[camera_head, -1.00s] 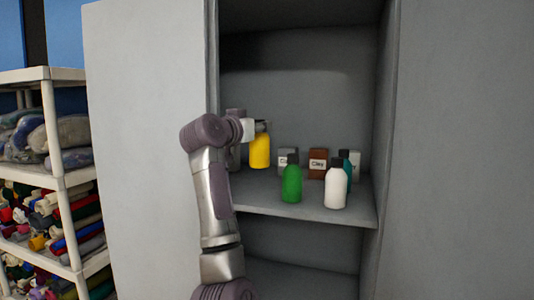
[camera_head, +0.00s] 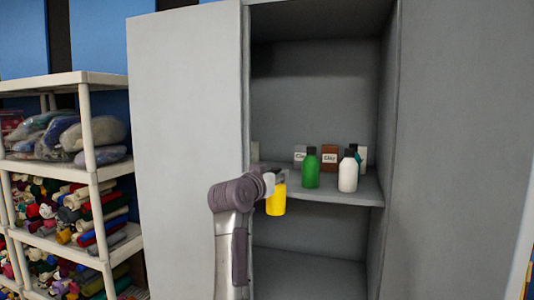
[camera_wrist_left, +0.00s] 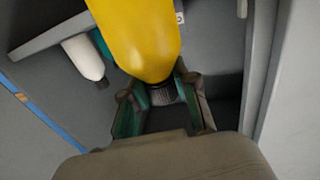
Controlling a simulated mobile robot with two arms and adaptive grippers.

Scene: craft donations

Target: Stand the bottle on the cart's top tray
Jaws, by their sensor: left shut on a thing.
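A yellow bottle (camera_head: 276,201) hangs below my left gripper (camera_head: 272,180) in the head view, in front of the cabinet shelf's front edge. In the left wrist view my left gripper (camera_wrist_left: 162,98) is shut on the dark cap of the yellow bottle (camera_wrist_left: 138,38); the bottle's body fills the top of that view. The bottle looks upright in the head view. My right gripper does not show. No cart or top tray is in view.
On the cabinet shelf (camera_head: 335,195) stand a green bottle (camera_head: 311,170), a white bottle (camera_head: 348,175) and a brown clay box (camera_head: 329,156), among others. A white rack (camera_head: 92,165) with bags and rolls stands at the left.

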